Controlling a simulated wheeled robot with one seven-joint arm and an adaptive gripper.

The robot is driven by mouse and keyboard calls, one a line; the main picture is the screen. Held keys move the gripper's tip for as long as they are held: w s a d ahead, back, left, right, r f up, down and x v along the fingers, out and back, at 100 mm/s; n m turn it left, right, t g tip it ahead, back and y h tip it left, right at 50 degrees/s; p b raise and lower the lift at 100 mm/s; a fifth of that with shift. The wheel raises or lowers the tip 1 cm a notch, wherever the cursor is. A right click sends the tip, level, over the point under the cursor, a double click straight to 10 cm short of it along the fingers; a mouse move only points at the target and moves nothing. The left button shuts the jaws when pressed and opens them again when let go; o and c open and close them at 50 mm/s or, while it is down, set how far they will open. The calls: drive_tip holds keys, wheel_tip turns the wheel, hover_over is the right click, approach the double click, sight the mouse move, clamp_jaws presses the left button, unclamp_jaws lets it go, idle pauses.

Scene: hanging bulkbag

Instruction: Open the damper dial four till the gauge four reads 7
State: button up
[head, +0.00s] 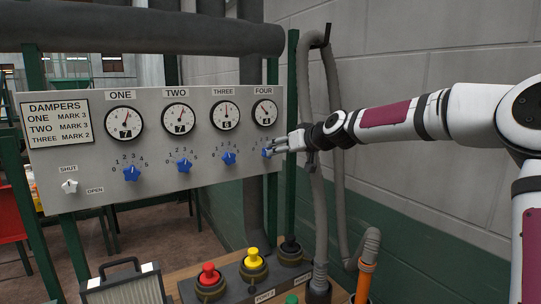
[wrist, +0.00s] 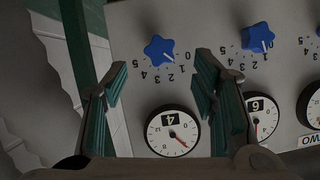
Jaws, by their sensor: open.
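Damper dial four, a blue star-shaped knob (wrist: 160,50), sits on the grey panel below gauge four; in the head view the knob (head: 266,153) is partly hidden by my gripper. Its white mark points near the low numbers of its 0 to 5 scale. Gauge four (head: 264,112) is a round white dial under the label FOUR; in the wrist view, seen upside down, its readout box (wrist: 170,119) shows 4. My gripper (head: 274,146) is open at the panel's right edge. In the wrist view its fingers (wrist: 160,78) stand either side of the knob's line, apart from it.
Dial three (head: 228,158) and gauge three (head: 225,115), showing 6, are just left. Dials one (head: 132,173) and two (head: 184,165) are further left. A white shut/open knob (head: 70,186) is lower left. Grey hoses (head: 318,190) hang right of the panel; push buttons (head: 253,258) stand below.

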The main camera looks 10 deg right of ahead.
drive_tip(key=x, duration=0.6)
drive_tip(key=shift+w, duration=0.25)
drive_tip(key=shift+a+f, duration=0.1)
drive_tip(key=shift+a, duration=0.05)
drive_tip(key=c, duration=1.2)
